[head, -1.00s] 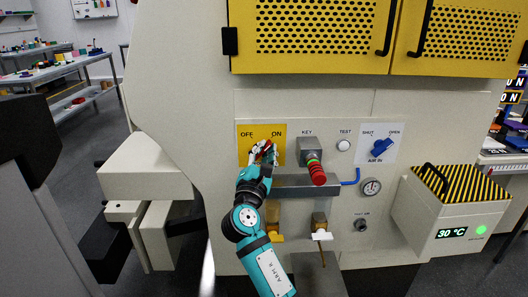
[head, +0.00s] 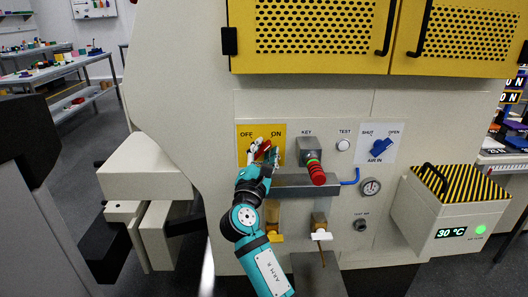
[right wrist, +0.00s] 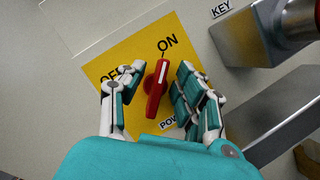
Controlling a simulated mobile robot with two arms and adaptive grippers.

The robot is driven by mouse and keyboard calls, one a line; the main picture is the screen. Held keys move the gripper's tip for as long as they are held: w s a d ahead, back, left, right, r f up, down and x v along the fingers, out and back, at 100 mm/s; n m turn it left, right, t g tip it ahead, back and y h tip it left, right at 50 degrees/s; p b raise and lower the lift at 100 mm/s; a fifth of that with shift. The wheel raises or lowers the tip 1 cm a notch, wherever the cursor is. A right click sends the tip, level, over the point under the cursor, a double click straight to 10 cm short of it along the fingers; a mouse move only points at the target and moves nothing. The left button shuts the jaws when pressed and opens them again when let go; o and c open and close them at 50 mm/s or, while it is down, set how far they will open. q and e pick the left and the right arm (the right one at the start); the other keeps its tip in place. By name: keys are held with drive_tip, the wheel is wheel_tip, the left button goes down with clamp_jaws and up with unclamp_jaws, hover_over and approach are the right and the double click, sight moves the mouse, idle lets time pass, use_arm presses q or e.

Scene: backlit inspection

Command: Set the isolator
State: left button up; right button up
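The isolator is a red rotary handle (right wrist: 155,92) on a yellow plate (right wrist: 98,62) lettered OFF and ON. Its white-marked end points at ON in the right wrist view. The handle (head: 266,146) also shows in the head view, partly covered by fingers, on the plate (head: 244,131) at the panel's left. My right gripper (right wrist: 154,86) is open, with a finger on each side of the handle and a visible gap on both sides; contact cannot be seen. It also shows in the head view (head: 262,152). My left gripper is not in view.
Right of the plate are a grey KEY block (head: 309,150) with a red-and-green grip (head: 316,172), a TEST button (head: 343,145) and a blue air valve (head: 380,147). A grey ledge (head: 290,184) juts out below. Yellow doors (head: 315,65) hang above.

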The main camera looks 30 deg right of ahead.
drive_tip(key=v, duration=1.2)
drive_tip(key=shift+f, duration=0.1)
